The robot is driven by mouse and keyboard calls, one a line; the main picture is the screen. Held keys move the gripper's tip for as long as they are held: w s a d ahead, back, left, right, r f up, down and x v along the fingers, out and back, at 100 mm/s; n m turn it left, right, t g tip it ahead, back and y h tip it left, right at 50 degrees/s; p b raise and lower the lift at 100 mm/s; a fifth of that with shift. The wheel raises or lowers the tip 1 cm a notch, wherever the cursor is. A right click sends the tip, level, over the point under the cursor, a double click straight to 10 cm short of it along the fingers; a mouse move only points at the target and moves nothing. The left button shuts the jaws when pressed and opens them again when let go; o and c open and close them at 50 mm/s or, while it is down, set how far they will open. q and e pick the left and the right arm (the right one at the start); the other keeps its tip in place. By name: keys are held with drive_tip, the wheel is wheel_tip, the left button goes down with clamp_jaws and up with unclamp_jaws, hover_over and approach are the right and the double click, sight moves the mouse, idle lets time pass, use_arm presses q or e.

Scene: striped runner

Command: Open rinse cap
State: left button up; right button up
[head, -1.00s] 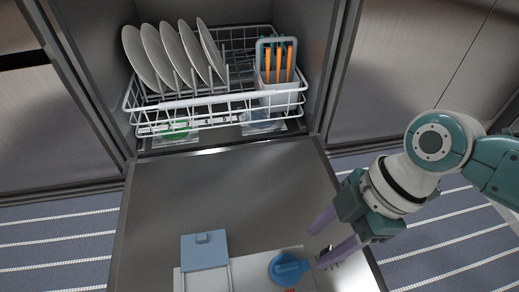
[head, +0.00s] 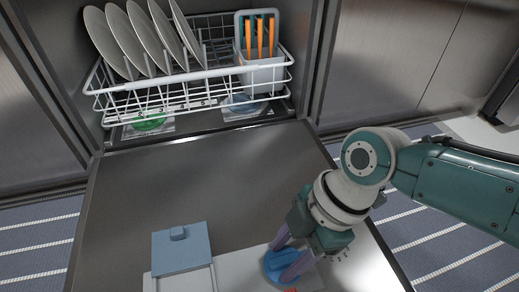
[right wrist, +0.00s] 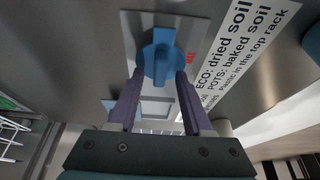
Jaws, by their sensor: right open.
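The rinse cap (head: 272,267) is a round blue cap with a raised grip bar, set in the grey dispenser panel (head: 235,272) on the lowered dishwasher door. It also shows in the right wrist view (right wrist: 158,50). My right gripper (head: 284,261) is open, with its purple fingers at the cap. In the right wrist view the fingertips (right wrist: 160,76) lie on either side of the grip bar; I cannot tell whether they touch it. The fingers hide part of the cap in the head view. My left gripper is not in view.
A square blue lid (head: 181,248) lies on the panel left of the cap. A printed label (right wrist: 240,50) is beside the panel.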

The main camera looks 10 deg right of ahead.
drive_tip(key=shift+c, duration=0.2)
clamp_jaws()
idle(1.3)
